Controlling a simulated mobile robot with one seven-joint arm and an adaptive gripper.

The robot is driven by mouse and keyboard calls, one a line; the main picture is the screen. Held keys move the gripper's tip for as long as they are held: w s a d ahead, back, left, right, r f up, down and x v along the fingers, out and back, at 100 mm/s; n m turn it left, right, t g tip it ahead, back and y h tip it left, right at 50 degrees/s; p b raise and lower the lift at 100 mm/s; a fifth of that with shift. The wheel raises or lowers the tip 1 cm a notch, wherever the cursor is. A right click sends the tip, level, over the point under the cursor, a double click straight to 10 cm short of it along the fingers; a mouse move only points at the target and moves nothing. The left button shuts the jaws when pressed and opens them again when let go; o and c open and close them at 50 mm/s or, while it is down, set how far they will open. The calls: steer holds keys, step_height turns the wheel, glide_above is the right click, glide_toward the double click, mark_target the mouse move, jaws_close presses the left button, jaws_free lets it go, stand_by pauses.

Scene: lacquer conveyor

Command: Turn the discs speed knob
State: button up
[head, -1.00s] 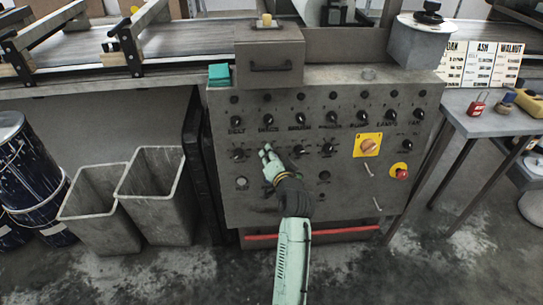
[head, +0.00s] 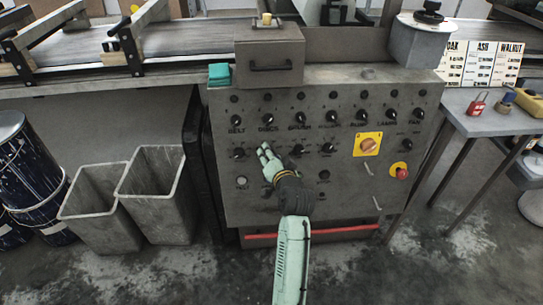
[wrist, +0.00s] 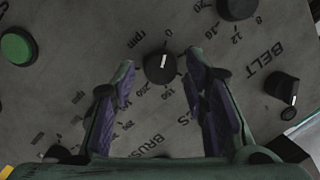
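The discs speed knob (wrist: 160,67) is a round black knob with a white pointer line, in an rpm scale. In the wrist view it sits between and just beyond the tips of my gripper (wrist: 158,75). The fingers are apart, one on each side, with a visible gap to the knob. In the head view my gripper (head: 266,152) is at the grey control panel (head: 345,195), below the DISCS switch (head: 269,118), and hides the speed knob. The DISCS label is partly covered in the wrist view.
The belt speed knob (head: 239,153) and brush speed knob (head: 297,151) flank my gripper closely. A yellow-plated rotary switch (head: 367,145) and a red emergency stop (head: 402,172) are farther right. A green button (wrist: 18,46) shows in the wrist view. Grey bins (head: 150,195) stand left.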

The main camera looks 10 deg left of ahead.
steer(key=shift+o, duration=0.2)
steer(key=v, duration=1.2)
